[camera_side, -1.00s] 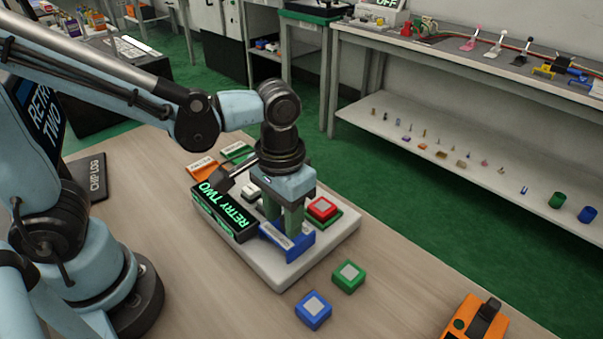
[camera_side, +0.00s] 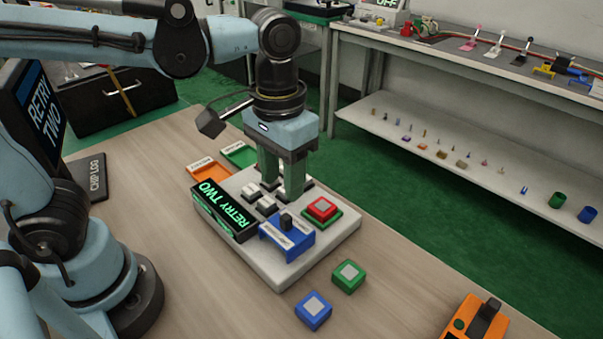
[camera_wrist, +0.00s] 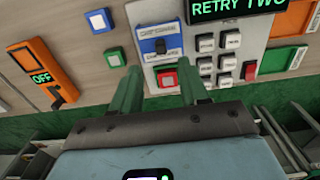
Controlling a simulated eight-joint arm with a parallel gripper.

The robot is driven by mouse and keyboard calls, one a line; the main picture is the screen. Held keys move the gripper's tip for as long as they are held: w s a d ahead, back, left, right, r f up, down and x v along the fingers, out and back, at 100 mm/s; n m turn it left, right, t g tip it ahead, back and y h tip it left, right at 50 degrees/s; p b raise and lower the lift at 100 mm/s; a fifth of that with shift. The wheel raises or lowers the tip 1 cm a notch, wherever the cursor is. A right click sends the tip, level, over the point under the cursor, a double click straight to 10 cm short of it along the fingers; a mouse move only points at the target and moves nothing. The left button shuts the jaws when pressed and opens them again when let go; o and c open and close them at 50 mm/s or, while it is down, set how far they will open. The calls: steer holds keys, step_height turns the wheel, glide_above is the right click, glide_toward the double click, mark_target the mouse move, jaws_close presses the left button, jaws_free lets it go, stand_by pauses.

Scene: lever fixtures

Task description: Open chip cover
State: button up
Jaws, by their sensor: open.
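A blue fixture (camera_side: 287,240) with a small black knob (camera_side: 286,220) and white label strips sits on the front part of the light grey panel. In the wrist view, the blue fixture (camera_wrist: 158,33) and its black knob (camera_wrist: 160,46) lie beyond my fingertips; the label text is too small to read surely. My gripper (camera_side: 281,190) is open and empty, pointing down above the panel behind the blue fixture, apart from the knob. In the wrist view, my gripper (camera_wrist: 160,70) shows its two green fingers spread. I cannot tell whether the cover is open.
The panel (camera_side: 338,243) also bears a red button (camera_side: 322,208), several white keys (camera_side: 265,205) and a black "RETRY TWO" display (camera_side: 224,210). Loose green (camera_side: 348,275) and blue (camera_side: 314,309) blocks lie in front. An orange device (camera_side: 478,318) stands at lower right.

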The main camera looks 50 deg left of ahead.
steer(key=shift+r, duration=1.95)
steer(key=w+a+f+t, duration=0.1)
steer(key=a+f+t, duration=0.5)
steer(key=a, duration=0.5)
steer(key=shift+w+a+t, duration=0.2)
steer(key=shift+a+t, duration=0.05)
steer(key=shift+t, duration=0.35)
